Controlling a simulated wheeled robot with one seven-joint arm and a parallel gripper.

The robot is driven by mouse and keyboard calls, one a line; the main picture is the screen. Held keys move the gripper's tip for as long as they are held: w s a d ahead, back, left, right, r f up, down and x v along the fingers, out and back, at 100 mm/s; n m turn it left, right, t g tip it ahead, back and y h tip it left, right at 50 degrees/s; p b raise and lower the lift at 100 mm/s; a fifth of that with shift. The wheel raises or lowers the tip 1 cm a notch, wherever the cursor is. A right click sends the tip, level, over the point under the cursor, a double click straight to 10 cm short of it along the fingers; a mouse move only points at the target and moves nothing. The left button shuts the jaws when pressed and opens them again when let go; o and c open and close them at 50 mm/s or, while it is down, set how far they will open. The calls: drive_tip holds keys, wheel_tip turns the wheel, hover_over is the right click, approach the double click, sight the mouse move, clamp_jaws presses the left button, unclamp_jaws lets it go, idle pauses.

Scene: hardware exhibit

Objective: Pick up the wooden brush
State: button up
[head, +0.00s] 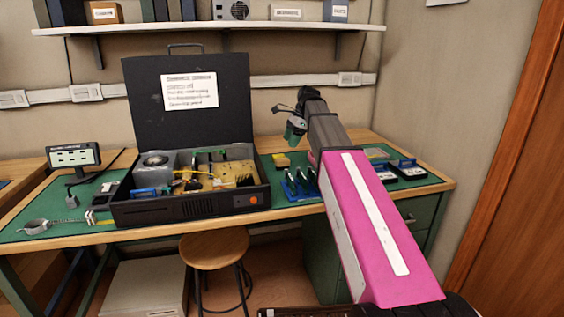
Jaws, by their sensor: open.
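I cannot make out the wooden brush for certain. A small tan block (281,160) lies on the green mat right of the open black case (160,211); it is too small to tell if it is the brush. My gripper (290,115) is at the end of my pink and white arm, raised above the bench, right of the case lid. Its jaws are open, and I see nothing held between them. My arm hides part of the bench's right side.
The bench has a green mat (32,213). A blue rack (298,188) with several tools stands right of the case. Small blue and black boxes (406,169) lie at the right. A round stool (214,250) stands below; a shelf (210,28) hangs above.

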sight(284, 159)
drive_tip(key=x, duration=0.5)
drive_tip(key=shift+w+d+x, duration=0.1)
drive_tip(key=shift+x, duration=1.25)
drive_tip(key=shift+w+d+x, duration=0.1)
drive_tip(key=shift+w+x, duration=0.05)
drive_tip(key=shift+x, duration=1.25)
drive_tip(key=c, duration=1)
